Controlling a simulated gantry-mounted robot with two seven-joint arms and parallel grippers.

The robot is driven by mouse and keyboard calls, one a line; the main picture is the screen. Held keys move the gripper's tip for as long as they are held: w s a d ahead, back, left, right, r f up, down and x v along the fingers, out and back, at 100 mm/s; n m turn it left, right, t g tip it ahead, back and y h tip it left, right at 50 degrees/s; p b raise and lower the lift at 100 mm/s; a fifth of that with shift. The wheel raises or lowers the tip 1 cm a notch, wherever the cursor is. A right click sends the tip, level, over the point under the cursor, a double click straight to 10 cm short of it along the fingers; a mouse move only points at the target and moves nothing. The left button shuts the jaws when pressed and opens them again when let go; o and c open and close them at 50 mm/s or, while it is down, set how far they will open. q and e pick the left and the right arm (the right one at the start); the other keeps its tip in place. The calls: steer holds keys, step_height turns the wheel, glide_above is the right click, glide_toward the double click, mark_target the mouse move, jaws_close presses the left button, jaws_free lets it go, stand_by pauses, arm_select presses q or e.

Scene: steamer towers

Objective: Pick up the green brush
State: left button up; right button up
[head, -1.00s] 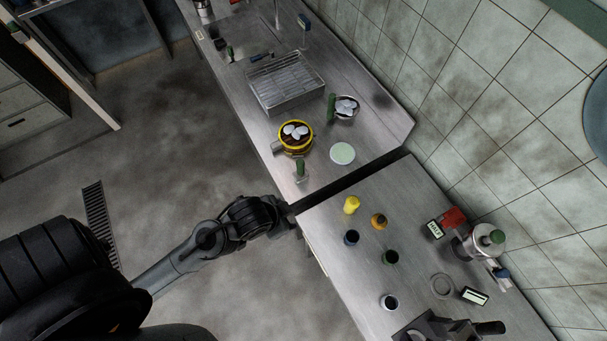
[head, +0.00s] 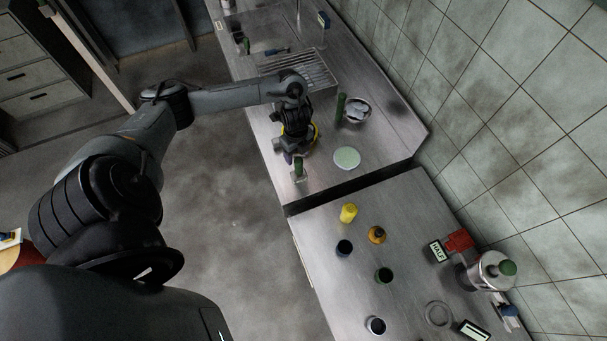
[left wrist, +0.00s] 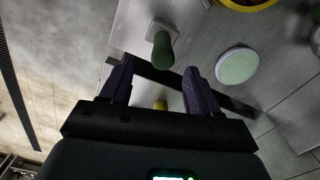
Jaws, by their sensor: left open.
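An upright green handle (head: 299,167) on a pale square base stands near the counter's front edge; I cannot see bristles to confirm that it is the brush. In the left wrist view the green handle (left wrist: 162,50) and its base show just beyond the fingertips, between the two fingers' lines. My left gripper (left wrist: 155,72) is open and empty, with dark purple fingers apart. In the head view my left gripper (head: 291,156) points down beside the green handle, apart or touching I cannot tell. My right gripper is not in view.
A yellow-rimmed steamer (head: 315,132) is mostly hidden behind my left arm. A pale green disc (head: 347,158) lies right of the handle. Another green upright piece (head: 340,106) stands by a bowl (head: 357,110). A yellow bottle (head: 348,213) and several small jars stand on the nearer counter.

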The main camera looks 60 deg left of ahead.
mark_target(299, 166)
arm_select(q)
step_height(299, 166, down, 3)
steer(key=shift+s+f, duration=0.1)
steer(key=shift+w+f, duration=0.15)
steer(key=shift+f, duration=1.3)
steer(key=shift+w+f, duration=0.15)
steer(key=shift+f, duration=1.25)
jaws_close()
